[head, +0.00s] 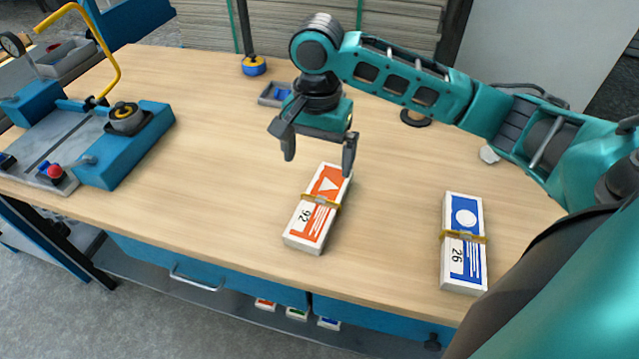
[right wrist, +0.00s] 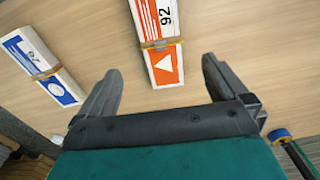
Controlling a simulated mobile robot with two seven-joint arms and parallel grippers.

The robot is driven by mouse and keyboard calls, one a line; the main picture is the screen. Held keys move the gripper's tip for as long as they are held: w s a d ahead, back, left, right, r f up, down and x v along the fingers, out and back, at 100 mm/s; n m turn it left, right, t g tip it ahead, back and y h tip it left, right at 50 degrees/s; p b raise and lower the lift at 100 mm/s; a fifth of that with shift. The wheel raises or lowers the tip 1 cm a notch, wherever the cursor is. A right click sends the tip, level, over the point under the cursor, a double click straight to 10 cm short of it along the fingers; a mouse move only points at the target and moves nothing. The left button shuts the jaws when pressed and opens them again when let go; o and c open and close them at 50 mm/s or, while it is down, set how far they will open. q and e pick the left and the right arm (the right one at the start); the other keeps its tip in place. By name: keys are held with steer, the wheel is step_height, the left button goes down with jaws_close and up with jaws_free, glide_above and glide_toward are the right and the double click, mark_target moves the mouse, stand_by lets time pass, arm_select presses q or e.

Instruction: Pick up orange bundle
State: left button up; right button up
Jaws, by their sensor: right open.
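The orange bundle (head: 316,210) is a white stack with an orange label, a triangle, the number 92 and a tan band. It lies on the wooden table (head: 390,240) near the middle of the front edge. My right gripper (head: 318,165) is open and empty, just beyond and above the bundle's far end. In the right wrist view the orange bundle (right wrist: 158,40) lies past the fingertips, between their lines, and my right gripper (right wrist: 160,72) is not touching it. My left gripper is not in view.
A blue bundle (head: 462,242) marked 26 lies to the right; it also shows in the right wrist view (right wrist: 42,66). A blue machine (head: 125,145) with a yellow handle stands at the left. A small tray (head: 274,95) and a tape roll (head: 254,65) sit at the back.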

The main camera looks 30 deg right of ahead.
steer(key=b, duration=0.1)
glide_above(321, 200)
steer(key=f, duration=0.4)
steer(key=a+f, duration=0.1)
steer(key=f, duration=0.1)
steer(key=shift+s+f, duration=0.2)
steer(key=shift+f, duration=0.15)
steer(key=shift+w+d+f+b, duration=0.15)
steer(key=shift+f+b, duration=0.1)
steer(key=shift+f, duration=0.75)
steer(key=shift+d+f+b, duration=0.15)
steer(key=shift+f+b, duration=0.1)
steer(key=shift+f, duration=0.75)
steer(key=shift+w+d+f+b, duration=0.15)
steer(key=shift+f+b, duration=0.1)
steer(key=shift+f, duration=0.75)
steer(key=shift+s, duration=0.1)
steer(key=c, duration=1.1)
steer(key=shift+c, duration=0.5)
